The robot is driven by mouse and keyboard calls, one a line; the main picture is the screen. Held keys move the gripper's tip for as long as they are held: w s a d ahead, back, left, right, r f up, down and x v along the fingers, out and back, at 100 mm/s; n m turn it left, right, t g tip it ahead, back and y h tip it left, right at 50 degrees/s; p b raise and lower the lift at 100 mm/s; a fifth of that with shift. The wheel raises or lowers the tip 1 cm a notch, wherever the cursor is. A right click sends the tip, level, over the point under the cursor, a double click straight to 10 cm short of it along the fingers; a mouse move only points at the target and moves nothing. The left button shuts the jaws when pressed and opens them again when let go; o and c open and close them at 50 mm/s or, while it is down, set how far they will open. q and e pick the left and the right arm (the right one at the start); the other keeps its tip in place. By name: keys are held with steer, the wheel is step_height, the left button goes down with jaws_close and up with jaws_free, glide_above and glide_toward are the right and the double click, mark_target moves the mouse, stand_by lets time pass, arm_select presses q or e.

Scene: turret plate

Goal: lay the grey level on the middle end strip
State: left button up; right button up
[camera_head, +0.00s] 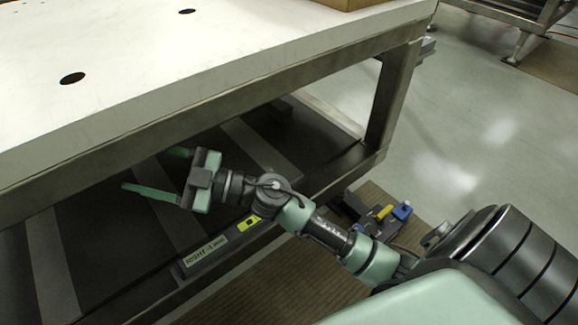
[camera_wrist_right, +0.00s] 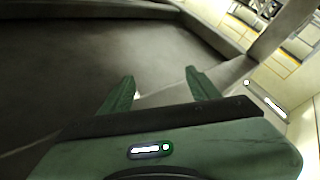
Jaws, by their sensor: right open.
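My right gripper (camera_head: 152,170) is open and empty, reaching in under the white tabletop, over the dark lower shelf (camera_head: 105,238). Its two green fingers stand apart in the right wrist view too (camera_wrist_right: 158,76), with nothing between them. A dark grey bar (camera_head: 215,257) with a yellow-green patch and a white label starting "RIGHT" lies along the shelf's front edge, below and right of the gripper. I cannot tell whether it is the grey level. Lighter strips (camera_head: 52,262) cross the shelf; I cannot tell which is the middle end strip. My left gripper is not in view.
The white tabletop (camera_head: 150,60) with dark holes overhangs the shelf, and its metal leg (camera_head: 392,95) stands right of my arm. A grey tool with yellow and blue parts (camera_head: 400,211) is low beside the shelf. A cardboard box (camera_head: 345,4) sits on the tabletop.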

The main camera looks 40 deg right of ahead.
steer(key=s+d+f+m+t+h, duration=0.1)
steer(key=d+f+m+t+h, duration=0.1)
steer(key=d+f+m+h, duration=0.5)
steer(key=s+d+f+m+t+h, duration=0.1)
steer(key=d+f+m+h, duration=0.2)
steer(key=d+m+h, duration=0.6)
steer(key=s+a+f+n+g, duration=0.1)
steer(key=s+f+g, duration=1)
steer(key=s+f, duration=0.5)
steer(key=s, duration=0.5)
steer(key=shift+f+n+g, duration=0.35)
steer(key=shift+n+g, duration=0.05)
